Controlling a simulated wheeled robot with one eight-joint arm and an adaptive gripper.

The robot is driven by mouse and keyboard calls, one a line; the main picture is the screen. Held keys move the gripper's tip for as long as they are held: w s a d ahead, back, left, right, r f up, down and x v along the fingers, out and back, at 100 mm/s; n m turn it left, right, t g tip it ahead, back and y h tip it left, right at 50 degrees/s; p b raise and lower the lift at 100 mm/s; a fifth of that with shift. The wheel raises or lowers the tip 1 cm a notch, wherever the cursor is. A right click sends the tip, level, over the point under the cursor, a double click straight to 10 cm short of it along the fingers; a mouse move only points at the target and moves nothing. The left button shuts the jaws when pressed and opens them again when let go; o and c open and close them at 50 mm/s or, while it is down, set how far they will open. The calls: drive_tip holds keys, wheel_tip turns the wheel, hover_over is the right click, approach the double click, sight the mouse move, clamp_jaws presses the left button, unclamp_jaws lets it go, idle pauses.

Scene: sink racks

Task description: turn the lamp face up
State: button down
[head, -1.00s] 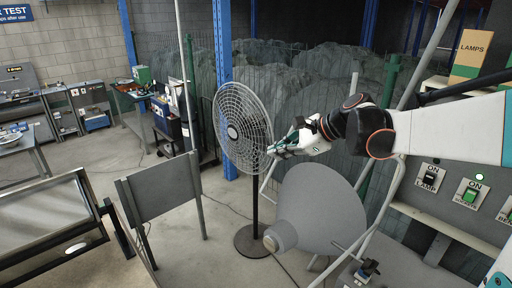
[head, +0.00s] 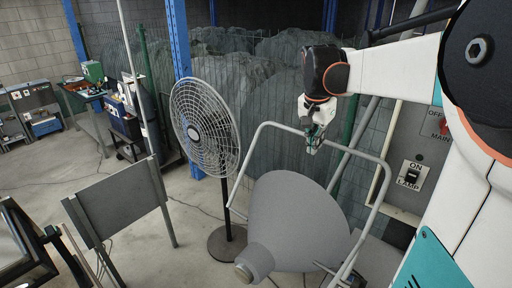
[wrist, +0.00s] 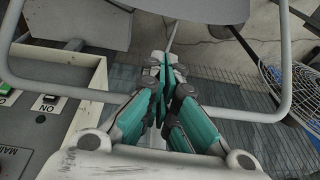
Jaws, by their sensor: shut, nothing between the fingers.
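The lamp (head: 298,222) is a large grey cone-shaped shade hung in a bent grey tube frame (head: 335,138). My gripper (head: 312,149) is above the lamp, close to the frame's top bar, pointing down. In the wrist view my gripper (wrist: 164,70) has its fingers together with nothing between them, and the frame tube (wrist: 230,112) passes on both sides. I cannot tell whether it touches the tube.
A standing fan (head: 206,125) is left of the lamp. A grey panel on legs (head: 122,200) stands further left. A control box with a LAMP switch (head: 411,174) is on the right behind my arm. A wire fence and rocks are behind. Open floor lies between panel and fan.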

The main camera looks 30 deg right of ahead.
drive_tip(key=s+d+x, duration=0.1)
drive_tip(key=d+x, duration=0.1)
drive_tip(key=x, duration=0.8)
drive_tip(key=a, duration=0.1)
drive_tip(key=a+p, duration=0.1)
drive_tip(key=a+r+p, duration=0.1)
drive_tip(key=a, duration=0.1)
drive_tip(key=shift+s, duration=0.3)
drive_tip(key=shift+a+h, duration=0.15)
drive_tip(key=shift+h, duration=0.15)
